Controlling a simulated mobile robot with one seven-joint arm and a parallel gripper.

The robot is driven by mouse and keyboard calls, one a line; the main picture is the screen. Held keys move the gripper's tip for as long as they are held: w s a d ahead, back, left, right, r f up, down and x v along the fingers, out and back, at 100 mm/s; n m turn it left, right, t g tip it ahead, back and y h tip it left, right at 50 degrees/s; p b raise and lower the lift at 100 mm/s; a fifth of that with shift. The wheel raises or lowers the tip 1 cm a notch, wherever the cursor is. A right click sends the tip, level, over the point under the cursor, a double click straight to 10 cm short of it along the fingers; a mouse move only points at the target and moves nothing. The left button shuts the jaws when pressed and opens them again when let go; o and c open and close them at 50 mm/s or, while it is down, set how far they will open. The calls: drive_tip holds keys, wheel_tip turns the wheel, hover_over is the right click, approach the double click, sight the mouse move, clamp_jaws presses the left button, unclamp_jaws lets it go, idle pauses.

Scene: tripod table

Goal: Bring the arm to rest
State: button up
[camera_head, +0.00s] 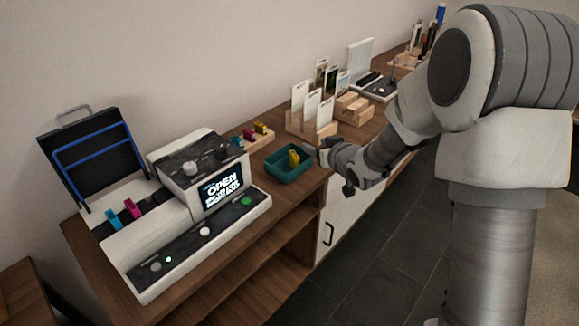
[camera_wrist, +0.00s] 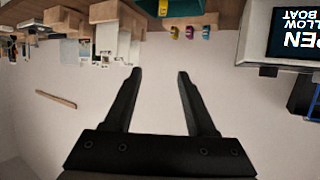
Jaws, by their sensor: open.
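My gripper (camera_wrist: 160,75) is open in the wrist view, with its two dark fingers apart and nothing between them. In the head view my gripper (camera_head: 330,165) is at the end of my arm, just right of a teal bin (camera_head: 286,174) near the cabinet's front edge. The fingers are small there and partly hidden by the wrist. A yellow piece (camera_head: 294,158) sits in the teal bin. The wrist view looks toward the wall and appears upside down.
A white printer-like machine (camera_head: 215,222) with a lit screen stands on the wooden cabinet (camera_head: 100,275) at left. Small coloured cartridges (camera_head: 250,135) stand in a wooden holder behind the bin. Wooden card racks (camera_head: 310,128) stand beyond. Dark tiled floor (camera_head: 400,220) is clear in front.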

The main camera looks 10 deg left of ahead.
idle(0.3)
drive_tip(key=s+d+r+m+g+h+p, duration=0.25)
drive_tip(key=s+d+r+h, duration=0.35)
drive_tip(key=s+d+r, duration=0.7)
drive_tip(key=s+d+r+m+g+p, duration=0.1)
drive_tip(key=s+r+g+p, duration=0.1)
drive_tip(key=s, duration=0.9)
drive_tip(key=s+d+r+m+g+p, duration=0.1)
drive_tip(key=s+d+r+m+g, duration=0.1)
drive_tip(key=s, duration=1)
drive_tip(key=shift+r+p, duration=0.4)
drive_tip(key=shift+r, duration=0.2)
